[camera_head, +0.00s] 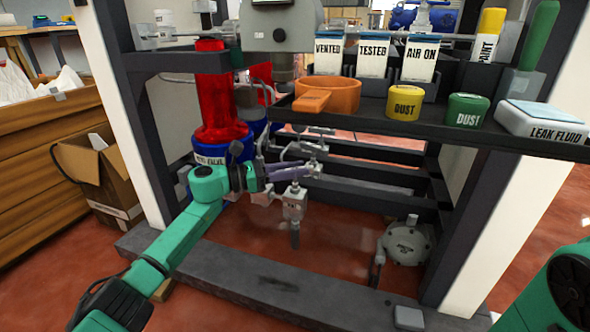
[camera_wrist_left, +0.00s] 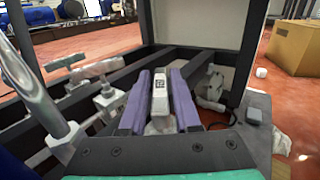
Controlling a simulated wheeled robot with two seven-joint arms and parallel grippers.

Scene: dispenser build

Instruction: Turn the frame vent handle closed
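My left gripper (camera_head: 290,172) reaches into the frame from the left, with its purple fingers pointing right among the small valves and pipes. In the left wrist view the fingers (camera_wrist_left: 160,98) stand apart on both sides of a pale grey handle (camera_wrist_left: 160,92) with a small dark label. Narrow gaps seem to show beside the handle; firm contact is not visible. A grey valve body (camera_head: 293,205) with a label hangs just below the fingers in the head view. The label is too small to read. My right gripper is out of view; only part of that arm shows at bottom right.
A dark shelf (camera_head: 440,132) with an orange cup (camera_head: 333,94), dust caps and a leak fluid box (camera_head: 543,121) stands above. A red cylinder (camera_head: 220,95) is behind my left wrist. Pale pipe fittings (camera_wrist_left: 92,72) lie left of the fingers. A round grey unit (camera_head: 405,243) sits low right.

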